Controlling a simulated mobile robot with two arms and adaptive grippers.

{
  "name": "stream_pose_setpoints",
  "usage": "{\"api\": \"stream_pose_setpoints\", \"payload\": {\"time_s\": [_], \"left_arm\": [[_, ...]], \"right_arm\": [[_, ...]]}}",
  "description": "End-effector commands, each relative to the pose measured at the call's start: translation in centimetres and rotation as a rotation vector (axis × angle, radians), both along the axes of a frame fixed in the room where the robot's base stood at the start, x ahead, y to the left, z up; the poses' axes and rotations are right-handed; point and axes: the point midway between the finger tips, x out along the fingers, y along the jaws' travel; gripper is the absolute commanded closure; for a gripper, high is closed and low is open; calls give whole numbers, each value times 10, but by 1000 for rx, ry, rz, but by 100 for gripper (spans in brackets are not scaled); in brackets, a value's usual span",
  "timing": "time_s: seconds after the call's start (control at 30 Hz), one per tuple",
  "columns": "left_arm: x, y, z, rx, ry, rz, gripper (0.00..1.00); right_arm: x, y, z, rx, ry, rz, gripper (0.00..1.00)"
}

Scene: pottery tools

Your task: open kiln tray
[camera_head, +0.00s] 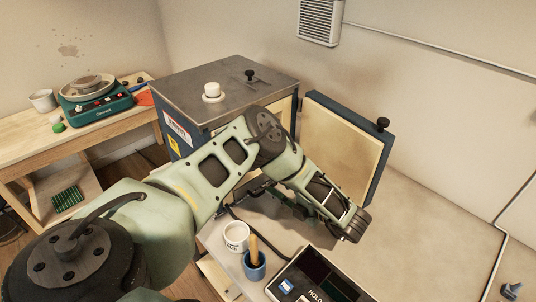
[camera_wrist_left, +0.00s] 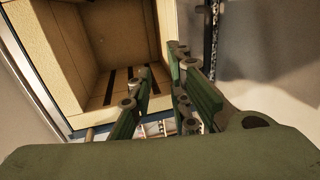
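My left gripper (camera_head: 262,188) is low in front of the kiln, partly hidden by my arm in the head view. In the left wrist view its green fingers (camera_wrist_left: 163,98) stand apart near the chamber's lower right edge, with nothing visible between them. My right gripper is out of view.
A white cup (camera_head: 236,236) and a blue cup (camera_head: 254,268) with a wooden-handled tool stand below my left forearm, near a dark control panel (camera_head: 318,280). The open door blocks room on the right. A side table (camera_head: 110,126) holds a green device (camera_head: 95,105).

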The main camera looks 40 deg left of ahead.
Motion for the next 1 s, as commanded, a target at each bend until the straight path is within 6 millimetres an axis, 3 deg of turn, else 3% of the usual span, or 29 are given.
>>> {"api": "stream_pose_setpoints", "payload": {"time_s": [0.17,0.47,0.5,0.73,1.0], "left_arm": [[-1,0,-19,-2,3,2,83],[-2,0,-86,-2,3,4,83],[-2,8,-90,0,3,8,83],[2,52,-96,1,0,5,83],[5,72,-95,1,1,1,83]], "right_arm": [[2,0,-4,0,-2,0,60],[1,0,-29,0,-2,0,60],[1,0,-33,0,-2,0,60],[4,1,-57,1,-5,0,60],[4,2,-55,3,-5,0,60]]}}
